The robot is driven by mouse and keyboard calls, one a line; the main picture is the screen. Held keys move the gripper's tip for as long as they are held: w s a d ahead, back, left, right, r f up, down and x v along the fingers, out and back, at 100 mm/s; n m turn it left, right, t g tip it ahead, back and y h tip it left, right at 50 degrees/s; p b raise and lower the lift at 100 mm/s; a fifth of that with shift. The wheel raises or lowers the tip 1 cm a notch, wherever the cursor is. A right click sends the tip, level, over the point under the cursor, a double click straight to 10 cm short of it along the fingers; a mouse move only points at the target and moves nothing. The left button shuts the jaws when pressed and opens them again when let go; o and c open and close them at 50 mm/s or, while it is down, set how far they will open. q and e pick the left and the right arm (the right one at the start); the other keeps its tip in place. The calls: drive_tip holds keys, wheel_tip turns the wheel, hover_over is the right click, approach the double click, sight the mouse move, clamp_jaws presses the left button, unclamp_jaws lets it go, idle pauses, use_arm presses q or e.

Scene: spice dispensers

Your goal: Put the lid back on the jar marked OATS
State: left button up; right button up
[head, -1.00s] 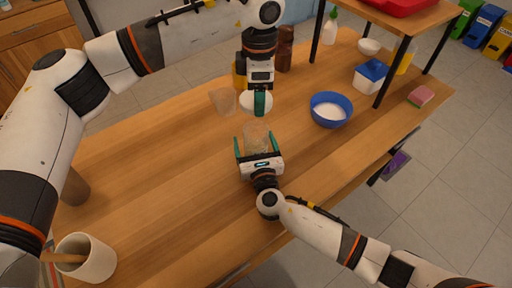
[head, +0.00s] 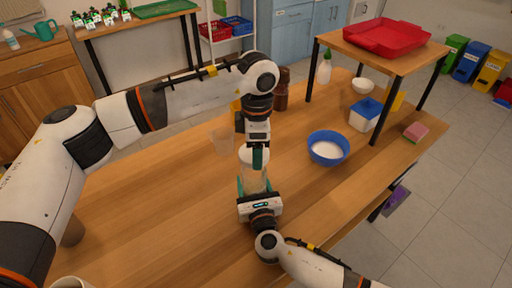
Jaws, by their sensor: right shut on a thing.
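A clear jar with tan contents (head: 253,180) stands on the wooden table between the teal fingers of my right gripper (head: 254,187). That gripper is shut on it from the near side. No marking can be read on the jar. My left gripper (head: 258,158) points down directly above the jar. It is shut on a white round lid (head: 246,154), whose far part shows beside the teal finger. The lid is over the jar's top. The finger hides part of it, and I cannot tell whether lid and rim touch.
A clear empty-looking glass (head: 222,140) stands just left of the jar. A blue bowl with white contents (head: 327,149) is to the right. Brown containers (head: 282,92) stand behind my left gripper. A blue-lidded box (head: 365,113) and sponge (head: 416,131) are farther right.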

sight(254, 182)
use_arm(q)
drive_tip(key=shift+f, duration=0.5)
drive_tip(key=shift+f, duration=0.15)
drive_tip(key=shift+f, duration=0.75)
drive_tip(key=shift+f, duration=0.55)
